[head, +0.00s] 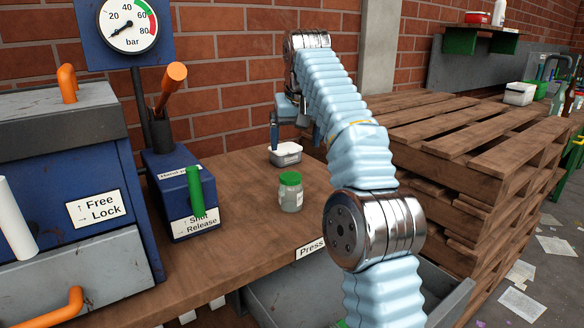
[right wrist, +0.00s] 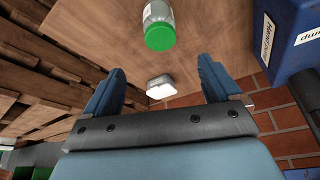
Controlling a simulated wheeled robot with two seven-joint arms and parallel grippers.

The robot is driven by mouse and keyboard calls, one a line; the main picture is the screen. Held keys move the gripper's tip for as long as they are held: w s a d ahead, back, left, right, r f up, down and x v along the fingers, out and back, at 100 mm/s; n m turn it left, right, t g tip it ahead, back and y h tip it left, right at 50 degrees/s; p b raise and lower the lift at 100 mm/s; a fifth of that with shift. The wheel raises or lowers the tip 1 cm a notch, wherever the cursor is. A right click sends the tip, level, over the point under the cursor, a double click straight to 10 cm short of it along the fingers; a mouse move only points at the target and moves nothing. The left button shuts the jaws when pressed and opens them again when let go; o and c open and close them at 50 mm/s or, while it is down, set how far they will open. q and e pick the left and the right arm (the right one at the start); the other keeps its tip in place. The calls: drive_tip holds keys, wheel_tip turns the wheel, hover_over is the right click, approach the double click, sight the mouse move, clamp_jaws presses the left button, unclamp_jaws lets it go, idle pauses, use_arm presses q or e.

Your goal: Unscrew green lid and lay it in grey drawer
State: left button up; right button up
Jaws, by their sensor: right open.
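A glass jar (head: 291,201) with a green lid (head: 290,179) stands upright on the wooden bench. The lid is on the jar. In the right wrist view the jar (right wrist: 157,12) and green lid (right wrist: 160,37) are beyond the fingertips, apart from them. My right gripper (head: 290,132) is open and empty, behind the jar near a small grey-white container (head: 286,154). That container also shows between the open fingers (right wrist: 161,66) in the right wrist view (right wrist: 161,88). A grey drawer (head: 290,298) stands open below the bench front, partly hidden by my right arm. My left gripper is out of view.
A blue box with a green lever (head: 195,190) stands left of the jar. A blue press (head: 75,180) with orange handles and a gauge (head: 127,25) is at the left. Stacked pallets (head: 470,140) stand at the right. The bench around the jar is clear.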

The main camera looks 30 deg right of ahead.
sight(291, 177)
drive_tip(key=x, duration=1.1)
drive_tip(key=shift+f+b, duration=0.1)
drive_tip(key=shift+b, duration=0.3)
